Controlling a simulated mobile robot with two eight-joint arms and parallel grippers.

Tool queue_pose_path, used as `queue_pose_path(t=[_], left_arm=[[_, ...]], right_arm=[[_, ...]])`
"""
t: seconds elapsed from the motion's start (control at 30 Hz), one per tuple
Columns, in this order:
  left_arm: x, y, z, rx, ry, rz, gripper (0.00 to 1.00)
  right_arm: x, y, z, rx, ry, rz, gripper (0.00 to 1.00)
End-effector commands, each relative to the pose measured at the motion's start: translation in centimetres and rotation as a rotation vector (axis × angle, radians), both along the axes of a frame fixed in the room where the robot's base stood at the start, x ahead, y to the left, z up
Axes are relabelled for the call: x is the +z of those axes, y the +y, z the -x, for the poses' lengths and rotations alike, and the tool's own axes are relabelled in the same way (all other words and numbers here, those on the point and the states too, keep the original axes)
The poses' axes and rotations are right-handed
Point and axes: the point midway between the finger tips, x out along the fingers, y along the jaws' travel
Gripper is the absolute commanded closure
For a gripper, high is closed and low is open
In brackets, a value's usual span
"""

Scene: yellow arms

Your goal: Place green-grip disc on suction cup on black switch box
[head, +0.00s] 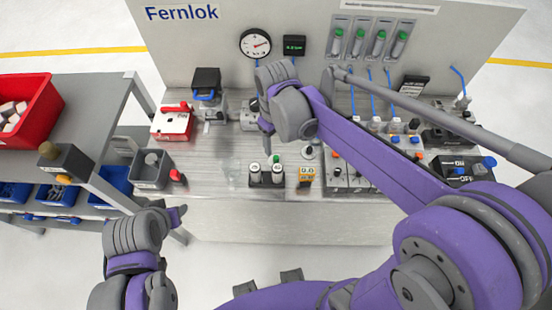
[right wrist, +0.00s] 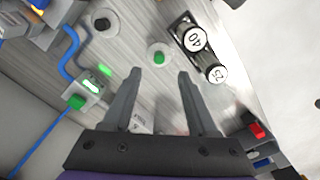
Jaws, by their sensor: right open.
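The green-grip disc (right wrist: 159,57) lies on the metal bench in the right wrist view, a pale disc with a green knob. In the head view its green grip (head: 277,158) shows just behind the black weight holder. My right gripper (right wrist: 156,78) is open and empty, with its fingers pointing toward the bench near the disc, apart from it. In the head view my right gripper (head: 267,140) hangs over the bench middle.
Two white weights (right wrist: 196,39) marked 40 and 25 stand in the holder beside the disc. A similar disc with a black knob (right wrist: 103,24) lies nearby. A grey bin (head: 150,170) is left.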

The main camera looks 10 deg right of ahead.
Motion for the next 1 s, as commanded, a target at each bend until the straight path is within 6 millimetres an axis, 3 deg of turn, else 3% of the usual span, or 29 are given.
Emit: queue_pose_path(t=[0.1, 0.33, 0.6, 0.9, 1.0], left_arm=[[-0.3, 0.0, 0.1, 0.0, 0.002, 0.0, 0.5], [-0.3, 0.0, 0.1, 0.0, 0.002, 0.0, 0.5], [-0.3, 0.0, 0.1, 0.0, 0.003, 0.0, 0.5], [-0.3, 0.0, 0.1, 0.0, 0.003, 0.0, 0.5], [-0.3, 0.0, 0.1, 0.0, 0.003, 0.0, 0.5]], right_arm=[[-1.9, 0.0, 0.0, -0.001, 0.0, 0.0, 0.42], [-3.6, -0.1, -0.1, -0.001, -0.001, 0.0, 0.42], [-7.4, -0.1, -0.2, -0.002, -0.002, -0.001, 0.42], [-7.9, -0.1, -0.2, -0.001, -0.002, 0.0, 0.42], [-7.9, -0.1, -0.2, -0.001, -0.002, 0.0, 0.58]])
